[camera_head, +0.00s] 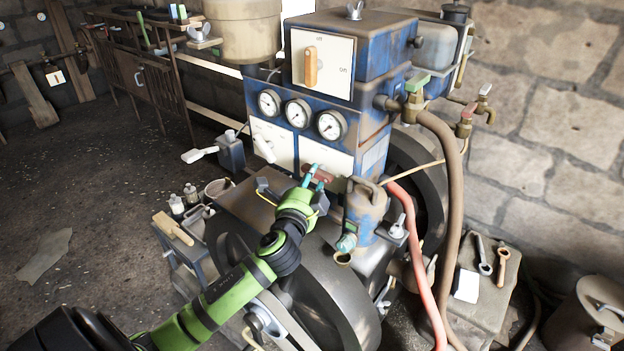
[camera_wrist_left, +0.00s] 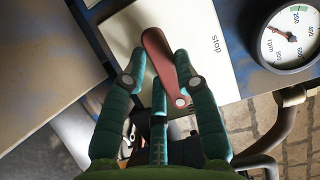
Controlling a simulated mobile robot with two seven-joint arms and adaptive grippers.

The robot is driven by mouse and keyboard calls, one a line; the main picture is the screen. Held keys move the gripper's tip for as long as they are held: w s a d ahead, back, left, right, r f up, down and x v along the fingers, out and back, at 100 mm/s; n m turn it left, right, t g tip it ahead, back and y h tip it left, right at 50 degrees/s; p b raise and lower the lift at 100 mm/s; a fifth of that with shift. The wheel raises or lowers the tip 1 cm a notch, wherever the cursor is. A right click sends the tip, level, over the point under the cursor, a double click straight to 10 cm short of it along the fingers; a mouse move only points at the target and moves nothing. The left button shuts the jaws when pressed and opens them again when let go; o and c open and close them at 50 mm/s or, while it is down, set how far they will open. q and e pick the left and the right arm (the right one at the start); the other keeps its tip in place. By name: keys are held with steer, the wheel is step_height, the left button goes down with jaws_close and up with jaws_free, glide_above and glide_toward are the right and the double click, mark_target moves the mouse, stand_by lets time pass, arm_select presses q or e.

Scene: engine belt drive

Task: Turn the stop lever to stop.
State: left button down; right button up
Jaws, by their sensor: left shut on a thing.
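The stop lever (camera_wrist_left: 160,55) is a red-brown handle on a white plate (camera_wrist_left: 208,14) marked "stop". In the left wrist view it stands near upright in the picture, tilted a little, with its lower end between my fingers. My left gripper (camera_wrist_left: 163,68) is shut on the lever, with its teal fingers on either side of it. In the head view my left gripper (camera_head: 313,180) reaches the red lever (camera_head: 318,173) low on the front of the blue engine panel. Part of the lever is hidden by the fingers there. My right gripper is not in view.
Three round gauges (camera_head: 298,114) sit above the lever, below an orange-handled switch (camera_head: 311,66). A blue can (camera_head: 364,212) stands close right of my gripper, beside a red hose (camera_head: 425,270) and a brown hose (camera_head: 452,190). A dark flywheel (camera_head: 335,295) lies below my arm.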

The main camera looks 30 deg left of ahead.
arm_select(q)
steer(key=n+g+h+p, duration=0.1)
steer(key=n+p, duration=0.2)
steer(key=p, duration=0.2)
steer(key=n+g+h+p, duration=0.1)
steer(key=n+p, duration=0.2)
steer(key=p, duration=0.2)
steer(key=r+n+g+h+p, duration=0.1)
steer(key=n+p, duration=0.2)
steer(key=p, duration=0.2)
steer(key=shift+d+h, duration=0.15)
steer(key=shift+h, duration=0.15)
steer(key=shift+n+h+p, duration=0.4)
steer(key=shift+n+p, duration=0.3)
steer(key=shift+p, duration=0.15)
steer(key=shift+f+n+g+h+p, duration=0.1)
steer(key=shift+n+g+h+p, duration=0.2)
steer(key=shift+n+h+p, duration=0.15)
steer(key=shift+n+h, duration=0.65)
steer(key=shift+n, duration=0.4)
steer(key=c, duration=0.9)
jaws_free()
steer(key=shift+c, duration=0.2)
steer(key=shift+s, duration=0.1)
